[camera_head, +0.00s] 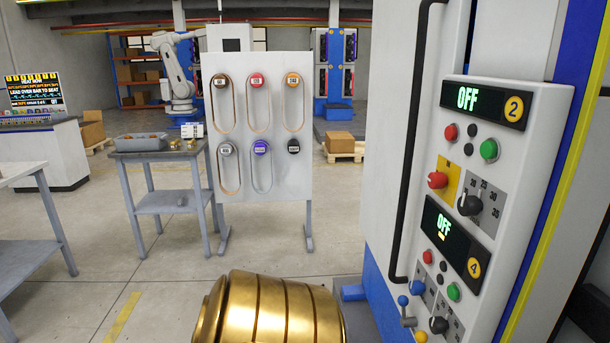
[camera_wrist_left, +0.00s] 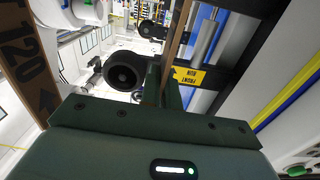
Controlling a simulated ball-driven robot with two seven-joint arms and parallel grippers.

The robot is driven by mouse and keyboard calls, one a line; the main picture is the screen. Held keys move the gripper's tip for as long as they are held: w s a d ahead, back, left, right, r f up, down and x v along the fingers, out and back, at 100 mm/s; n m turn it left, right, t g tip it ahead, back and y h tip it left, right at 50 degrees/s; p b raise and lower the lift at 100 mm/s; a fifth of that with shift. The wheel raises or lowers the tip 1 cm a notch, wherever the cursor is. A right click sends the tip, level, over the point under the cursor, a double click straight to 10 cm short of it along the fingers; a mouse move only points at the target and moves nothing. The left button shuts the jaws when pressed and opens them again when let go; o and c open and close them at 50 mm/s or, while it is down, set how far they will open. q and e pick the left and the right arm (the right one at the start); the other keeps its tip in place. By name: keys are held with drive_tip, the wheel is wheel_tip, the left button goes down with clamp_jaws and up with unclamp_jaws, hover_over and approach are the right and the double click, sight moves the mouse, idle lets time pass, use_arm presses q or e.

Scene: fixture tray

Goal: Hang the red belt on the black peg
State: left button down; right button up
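The black peg (camera_head: 293,146) is at the lower right of the white board; I see no belt hanging below it. Thin brownish belt loops hang from the other pegs, one below the red-faced peg (camera_head: 257,79). I cannot tell by colour which belt is the red one. In the left wrist view, the dark green fingers of my left gripper (camera_wrist_left: 164,88) point away from the camera. A narrow brown strip (camera_wrist_left: 175,42) runs down to them; whether they grip it is unclear. A wide brown band (camera_wrist_left: 28,62) printed "120" is close at the left. My right gripper is not in view.
A tall machine with control panels (camera_head: 475,190) fills the head view's right side. A grey side table (camera_head: 165,154) stands left of the board (camera_head: 279,185). In the wrist view, a black roller (camera_wrist_left: 125,72) and a yellow sign (camera_wrist_left: 188,78) are near the fingers.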

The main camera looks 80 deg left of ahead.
use_arm(q)
drive_tip(key=shift+d+n, duration=0.4)
drive_tip(key=shift+d, duration=0.4)
drive_tip(key=w+b, duration=0.3)
drive_tip(key=w, duration=0.6)
drive_tip(key=shift+r+b, duration=0.25)
drive_tip(key=shift+b, duration=0.1)
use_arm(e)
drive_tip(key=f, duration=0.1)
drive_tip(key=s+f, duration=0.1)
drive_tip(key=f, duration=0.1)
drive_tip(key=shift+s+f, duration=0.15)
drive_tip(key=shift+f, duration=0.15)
use_arm(q)
drive_tip(key=shift+w+a+r, duration=0.1)
drive_tip(key=shift+a, duration=0.05)
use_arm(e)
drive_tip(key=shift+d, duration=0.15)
